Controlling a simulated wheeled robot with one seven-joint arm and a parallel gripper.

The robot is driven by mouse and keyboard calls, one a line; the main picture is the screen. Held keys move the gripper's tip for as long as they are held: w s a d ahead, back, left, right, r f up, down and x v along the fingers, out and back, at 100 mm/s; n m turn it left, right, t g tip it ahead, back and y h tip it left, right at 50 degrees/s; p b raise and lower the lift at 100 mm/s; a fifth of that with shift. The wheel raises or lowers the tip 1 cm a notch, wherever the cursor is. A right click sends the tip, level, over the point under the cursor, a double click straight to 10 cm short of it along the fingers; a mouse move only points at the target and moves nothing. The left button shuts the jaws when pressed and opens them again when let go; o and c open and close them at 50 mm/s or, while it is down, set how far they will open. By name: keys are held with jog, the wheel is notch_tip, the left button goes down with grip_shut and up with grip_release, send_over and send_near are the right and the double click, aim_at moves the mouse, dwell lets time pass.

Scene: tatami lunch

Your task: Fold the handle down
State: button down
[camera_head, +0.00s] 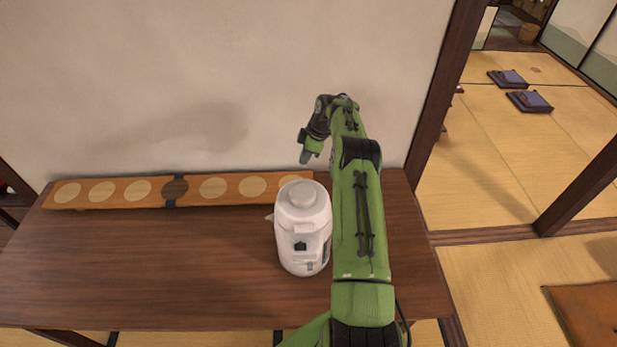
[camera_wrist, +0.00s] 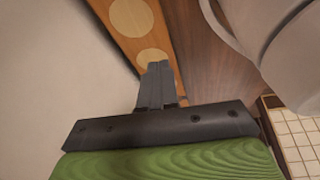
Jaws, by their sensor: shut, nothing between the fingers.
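A white hot-water pot (camera_head: 302,240) with a round raised lid stands upright on the dark wooden table, just left of my arm. It also shows at the upper right of the wrist view (camera_wrist: 295,65), cut off by the frame edge. A pale curved band (camera_wrist: 222,28) runs along its near side there; I cannot tell whether it is the handle. A small part juts from the pot's left side in the head view. My gripper (camera_head: 305,157) is shut and empty, behind and above the pot. Its fingers (camera_wrist: 158,72) are together and apart from the pot.
A long orange board with pale discs (camera_head: 115,192) lies along the table's back edge by the wall. The table (camera_head: 150,270) left of the pot is clear. A dark wooden post (camera_head: 445,90) stands right of my arm. Cushions (camera_head: 530,101) lie on the tatami beyond.

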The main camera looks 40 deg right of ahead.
jog(key=p+v, duration=0.1)
jog(key=v, duration=1.4)
jog(key=shift+r, duration=0.4)
jog(key=shift+d, duration=0.1)
